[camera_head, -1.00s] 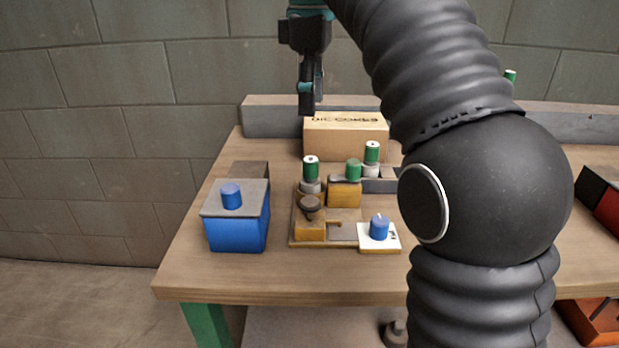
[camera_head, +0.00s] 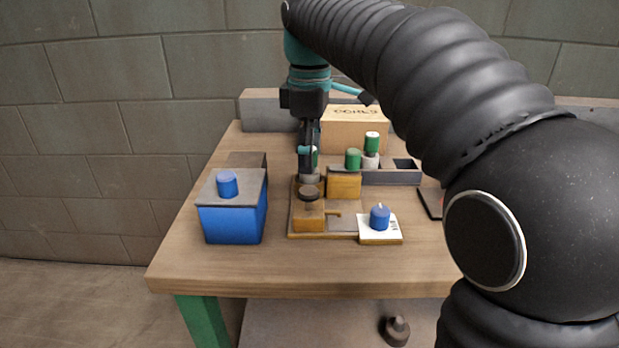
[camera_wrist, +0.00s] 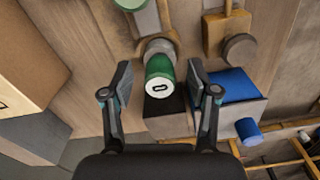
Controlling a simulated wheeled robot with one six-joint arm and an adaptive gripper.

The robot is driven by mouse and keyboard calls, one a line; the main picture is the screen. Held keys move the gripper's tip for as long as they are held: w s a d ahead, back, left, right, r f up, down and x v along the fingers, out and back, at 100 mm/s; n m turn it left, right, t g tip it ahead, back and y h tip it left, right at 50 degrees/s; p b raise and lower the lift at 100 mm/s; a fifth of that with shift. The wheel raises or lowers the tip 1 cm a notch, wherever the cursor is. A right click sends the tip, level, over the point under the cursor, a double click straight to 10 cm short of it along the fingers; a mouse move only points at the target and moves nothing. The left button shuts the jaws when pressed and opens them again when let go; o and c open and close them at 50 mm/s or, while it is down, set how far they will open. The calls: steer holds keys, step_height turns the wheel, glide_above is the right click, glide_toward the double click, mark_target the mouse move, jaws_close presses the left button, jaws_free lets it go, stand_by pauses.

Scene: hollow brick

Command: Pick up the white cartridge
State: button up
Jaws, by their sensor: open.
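No wholly white cartridge stands out. A green cylinder with a white end face and dark mark (camera_wrist: 159,68) stands on a grey round base (camera_wrist: 158,47). In the head view, this cylinder (camera_head: 315,156) is mostly hidden behind my gripper (camera_head: 307,163). In the wrist view, my open gripper (camera_wrist: 158,82) has one finger on each side of it; contact is not visible. A second green cylinder with a white top (camera_head: 371,140) sits on a white lower part (camera_head: 370,161) farther right. A shorter all-green cylinder (camera_head: 353,158) stands between them.
A yellow-brown fixture with a dark knob (camera_head: 308,193) is in front. A blue box with a blue cylinder (camera_head: 233,220) stands left, and a white plate with a blue knob (camera_head: 380,228) right. A cardboard box (camera_head: 352,133) stands behind. The table's front strip (camera_head: 300,270) is clear.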

steer(key=shift+f, duration=0.6)
jaws_close()
steer(key=shift+r, duration=0.1)
